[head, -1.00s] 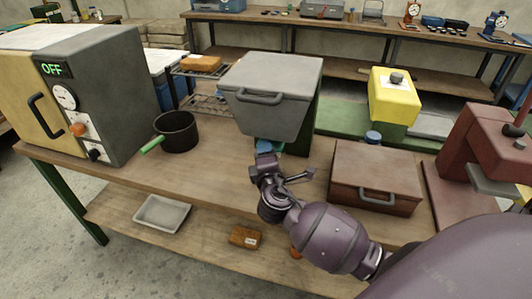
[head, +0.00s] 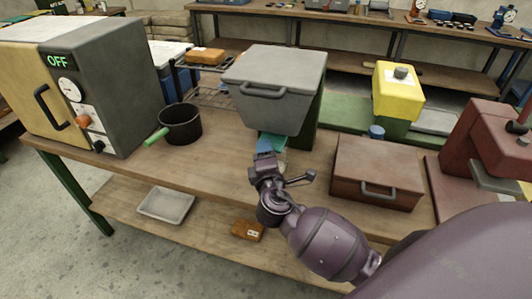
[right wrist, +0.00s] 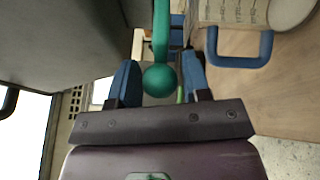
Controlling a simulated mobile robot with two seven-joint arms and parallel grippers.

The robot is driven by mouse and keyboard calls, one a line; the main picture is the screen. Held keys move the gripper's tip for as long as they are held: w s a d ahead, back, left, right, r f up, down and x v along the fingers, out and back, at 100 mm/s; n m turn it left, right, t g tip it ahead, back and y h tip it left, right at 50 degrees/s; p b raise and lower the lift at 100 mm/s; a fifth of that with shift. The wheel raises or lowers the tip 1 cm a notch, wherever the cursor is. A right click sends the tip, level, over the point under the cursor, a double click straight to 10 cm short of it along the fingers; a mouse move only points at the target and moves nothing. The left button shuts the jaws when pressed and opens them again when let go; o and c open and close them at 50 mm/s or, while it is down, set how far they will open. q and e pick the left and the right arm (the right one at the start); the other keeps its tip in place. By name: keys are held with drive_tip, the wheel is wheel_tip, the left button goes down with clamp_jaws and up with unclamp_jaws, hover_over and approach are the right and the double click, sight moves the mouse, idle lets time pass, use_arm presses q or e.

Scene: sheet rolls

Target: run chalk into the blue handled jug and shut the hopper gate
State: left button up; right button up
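The grey hopper (head: 277,95) with its sloping front and handle stands on a green frame on the bench. A teal lever with a round knob (right wrist: 160,80), apparently the gate's handle, shows below it in the right wrist view. My right gripper (head: 266,144) is low at the hopper's front. Its blue fingers (right wrist: 160,72) stand on either side of the knob, seemingly with slight gaps. The jug's blue handle (right wrist: 240,62) and pale marked body (right wrist: 232,10) are right of the fingers in the wrist view. I cannot see the chalk or my left gripper.
A black pot (head: 180,124) with a green handle and an oven marked OFF (head: 120,85) stand left. A brown case (head: 376,175) and a red machine (head: 485,150) stand right. A yellow block (head: 398,95) is behind.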

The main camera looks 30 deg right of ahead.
drive_tip(key=v, duration=1)
drive_tip(key=shift+s+a+b, duration=0.25)
drive_tip(key=shift+s+b, duration=0.05)
drive_tip(key=shift+s, duration=0.05)
idle(0.4)
idle(1.2)
idle(1.3)
idle(1.4)
